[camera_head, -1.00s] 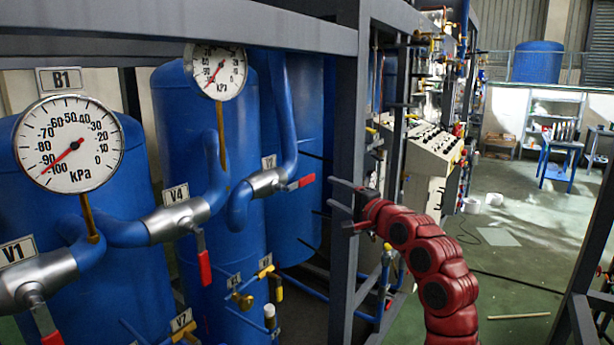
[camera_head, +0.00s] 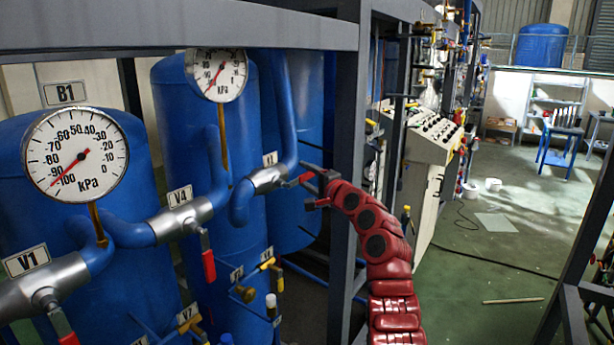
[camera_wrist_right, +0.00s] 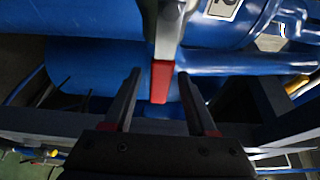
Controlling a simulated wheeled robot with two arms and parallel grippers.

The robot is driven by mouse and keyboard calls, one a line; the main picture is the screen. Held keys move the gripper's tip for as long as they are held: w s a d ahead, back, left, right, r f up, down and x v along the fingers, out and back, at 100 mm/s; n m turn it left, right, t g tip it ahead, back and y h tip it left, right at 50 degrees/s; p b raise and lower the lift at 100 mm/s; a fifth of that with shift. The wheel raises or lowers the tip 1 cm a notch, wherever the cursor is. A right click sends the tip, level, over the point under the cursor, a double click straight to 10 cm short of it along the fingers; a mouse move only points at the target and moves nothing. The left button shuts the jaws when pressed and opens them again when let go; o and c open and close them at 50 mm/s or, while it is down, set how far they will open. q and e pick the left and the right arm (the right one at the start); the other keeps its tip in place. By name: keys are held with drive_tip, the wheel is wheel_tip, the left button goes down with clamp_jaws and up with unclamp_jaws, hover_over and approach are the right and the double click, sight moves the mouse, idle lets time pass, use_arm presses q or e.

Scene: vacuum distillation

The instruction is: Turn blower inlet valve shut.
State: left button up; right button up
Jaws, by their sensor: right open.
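A grey valve (camera_head: 268,180) with a red-tipped lever (camera_head: 303,180) sits on a blue pipe at the back of the row; its label is too small to read surely. My right gripper (camera_head: 308,187) is open at the end of my red arm, right at this lever. In the right wrist view the red lever tip (camera_wrist_right: 160,84) lies between the two open fingers (camera_wrist_right: 159,76), with gaps on both sides. No label in view names the blower inlet valve. My left gripper is not in view.
Valve V4 (camera_head: 182,218) and valve V1 (camera_head: 42,288), with red levers, stand nearer on the left. Gauge B1 (camera_head: 76,155) and blue tanks (camera_head: 135,280) are behind. A dark frame post (camera_head: 349,130) stands close beside my right gripper. The floor (camera_head: 480,265) at right is mostly clear.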

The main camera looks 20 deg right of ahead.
clamp_jaws()
idle(1.4)
